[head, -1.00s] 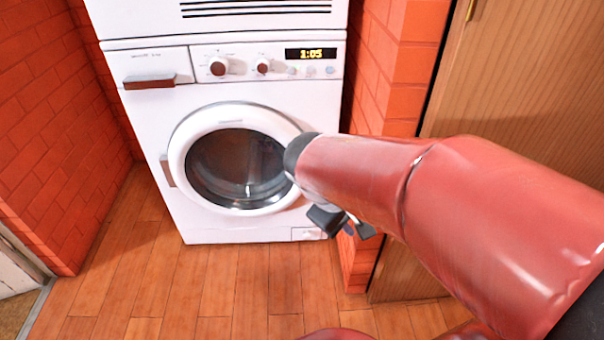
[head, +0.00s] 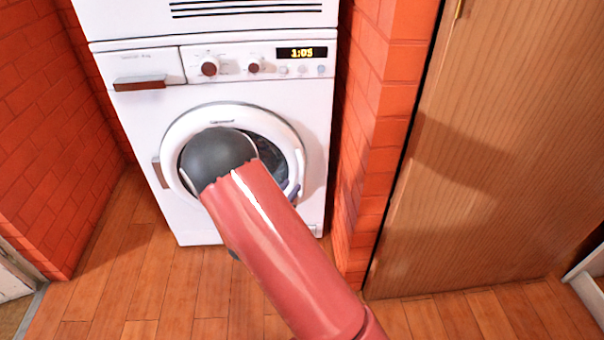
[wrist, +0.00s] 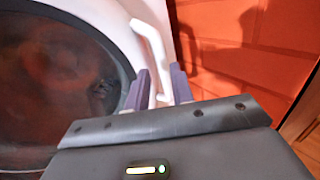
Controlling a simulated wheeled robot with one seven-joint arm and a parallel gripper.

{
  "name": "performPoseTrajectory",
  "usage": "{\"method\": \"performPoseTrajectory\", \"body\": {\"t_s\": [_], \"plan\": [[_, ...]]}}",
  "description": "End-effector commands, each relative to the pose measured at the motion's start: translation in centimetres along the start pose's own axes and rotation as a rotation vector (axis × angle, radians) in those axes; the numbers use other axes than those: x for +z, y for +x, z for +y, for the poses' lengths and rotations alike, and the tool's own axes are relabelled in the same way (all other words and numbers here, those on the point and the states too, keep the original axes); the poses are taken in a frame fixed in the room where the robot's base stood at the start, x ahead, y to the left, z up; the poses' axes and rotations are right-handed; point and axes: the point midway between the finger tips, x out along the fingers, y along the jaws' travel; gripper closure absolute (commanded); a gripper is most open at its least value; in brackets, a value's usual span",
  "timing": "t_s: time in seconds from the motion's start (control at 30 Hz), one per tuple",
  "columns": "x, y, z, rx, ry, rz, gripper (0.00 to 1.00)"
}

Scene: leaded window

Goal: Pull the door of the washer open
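The white washer (head: 105,120) stands against the back wall with its round door (head: 185,122) shut. The door has a white ring and dark glass, partly hidden in the head view by my arm. A white bar handle (wrist: 150,45) runs along the door's right side; it also shows in the head view (head: 299,172). My gripper (wrist: 160,85) is at the handle's lower part. Its two purple-grey fingers stand apart, one on each side of the bar, with a small gap visible on the right. In the head view only a bit of my gripper (head: 291,190) shows beyond my arm.
An orange brick wall (head: 362,170) stands close to the washer's right side, with a wooden door (head: 500,150) beyond it. Another brick wall (head: 50,130) is on the left. The wooden floor (head: 130,285) in front is clear.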

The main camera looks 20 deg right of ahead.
Motion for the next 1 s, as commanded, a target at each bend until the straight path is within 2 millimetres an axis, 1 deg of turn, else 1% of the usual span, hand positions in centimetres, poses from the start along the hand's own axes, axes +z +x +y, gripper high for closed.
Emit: {"method": "performPoseTrajectory", "body": {"t_s": [0.17,0.3,0.43,0.6,0.83,0.87,1.0], "plan": [[0.1,2.5,-0.2,-0.004,-0.001,-0.002,0.76],[0.1,4.8,-0.2,-0.005,0.0,-0.001,0.76],[0.1,6.5,-0.1,-0.004,0.0,0.0,0.76],[0.0,7.5,-0.1,-0.003,0.0,0.0,0.76],[0.0,7.6,-0.1,-0.002,0.001,0.0,0.76],[0.0,7.6,-0.1,-0.003,0.001,0.0,0.78],[0.1,7.5,-0.1,-0.003,0.001,0.0,0.96]]}}
